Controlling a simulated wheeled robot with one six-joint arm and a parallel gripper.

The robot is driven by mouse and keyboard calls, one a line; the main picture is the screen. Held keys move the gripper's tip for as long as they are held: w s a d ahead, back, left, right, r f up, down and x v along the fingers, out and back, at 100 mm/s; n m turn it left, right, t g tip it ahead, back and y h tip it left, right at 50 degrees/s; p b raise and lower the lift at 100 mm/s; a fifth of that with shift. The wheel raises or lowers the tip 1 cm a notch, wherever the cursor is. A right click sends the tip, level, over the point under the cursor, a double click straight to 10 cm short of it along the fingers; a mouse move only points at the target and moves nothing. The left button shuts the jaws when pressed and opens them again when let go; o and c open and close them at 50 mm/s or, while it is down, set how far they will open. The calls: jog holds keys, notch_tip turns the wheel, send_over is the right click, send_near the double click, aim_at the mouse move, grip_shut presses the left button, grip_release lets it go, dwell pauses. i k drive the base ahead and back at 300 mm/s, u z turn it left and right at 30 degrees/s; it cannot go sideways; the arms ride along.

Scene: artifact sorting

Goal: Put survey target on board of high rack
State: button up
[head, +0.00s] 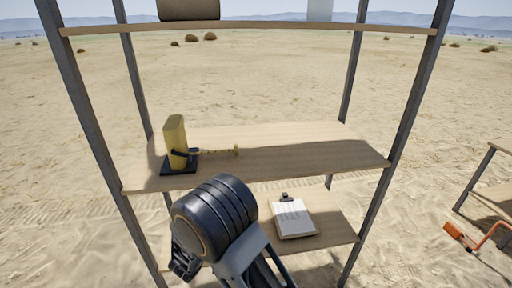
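The high rack (405,105) stands before me with dark metal posts and wooden boards. On its middle board (300,150) a yellow upright block (175,138) stands on a black base at the left, with a thin yellow strand running right from it. I cannot tell whether this is the survey target, and nothing else in view is plainly one. My arm bends at the lower centre, in front of the lower boards. A dark jointed part (184,264) below the bend may be my gripper. Its fingers and anything in them cannot be made out.
A clipboard with white paper (292,218) lies on the lower board (335,228). The top board (260,27) holds a brown object (189,9) and a pale one (319,9), both cut off. Another rack (480,178) and an orange tool (460,236) are at right.

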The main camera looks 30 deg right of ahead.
aim_at(256, 155)
jog(key=u, duration=3.15)
jog(key=k, duration=1.3)
jog(key=z, duration=1.25)
